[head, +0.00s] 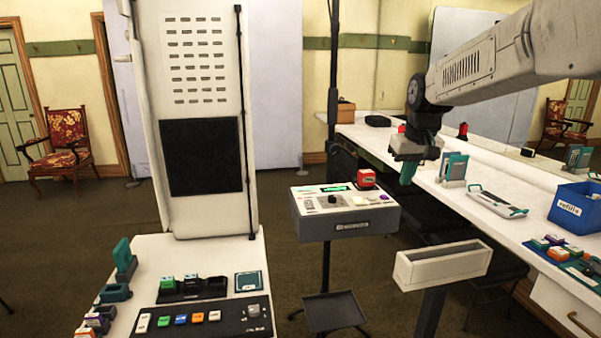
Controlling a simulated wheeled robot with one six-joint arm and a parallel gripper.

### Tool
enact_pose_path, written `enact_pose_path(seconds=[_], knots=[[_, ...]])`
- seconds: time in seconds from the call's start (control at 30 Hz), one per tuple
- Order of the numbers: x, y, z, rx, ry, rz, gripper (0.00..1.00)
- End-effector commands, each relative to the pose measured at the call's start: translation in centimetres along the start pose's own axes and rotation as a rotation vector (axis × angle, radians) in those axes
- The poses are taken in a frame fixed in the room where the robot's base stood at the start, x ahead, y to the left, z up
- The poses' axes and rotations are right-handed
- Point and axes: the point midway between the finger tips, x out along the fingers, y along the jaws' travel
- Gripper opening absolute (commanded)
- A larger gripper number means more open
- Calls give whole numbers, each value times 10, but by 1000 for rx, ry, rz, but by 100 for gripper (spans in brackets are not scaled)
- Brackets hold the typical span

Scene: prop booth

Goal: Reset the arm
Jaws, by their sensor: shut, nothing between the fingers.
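My gripper (408,172) hangs from the end of my white arm, which reaches in from the upper right. Its teal fingers point down and are shut with nothing between them. It is in the air in front of the long white counter (470,150), to the right of a grey control box (345,215) on a stand.
A white open trough (442,266) stands below the gripper. A blue bin (575,207) labelled "refills", a clipboard-like tray (497,204) and teal-edged holders (453,168) stand on the counter. A tall white cabinet (200,100) with a button console (200,318) fills the left. A small dark tray (333,311) is low in front.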

Motion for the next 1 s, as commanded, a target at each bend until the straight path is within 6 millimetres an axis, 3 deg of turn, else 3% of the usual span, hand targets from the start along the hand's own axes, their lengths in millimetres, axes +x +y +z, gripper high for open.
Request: enact_pose_path(seconds=[0.17,0.37,0.47,0.6,0.8,1.0], knots=[[-16,11,31,31,-23,25,0],[-38,24,83,79,-65,68,0],[-51,31,120,113,-92,97,0],[-71,34,193,172,-136,142,0],[-82,2,293,197,-164,129,0],[-74,-36,365,177,-161,65,0]])
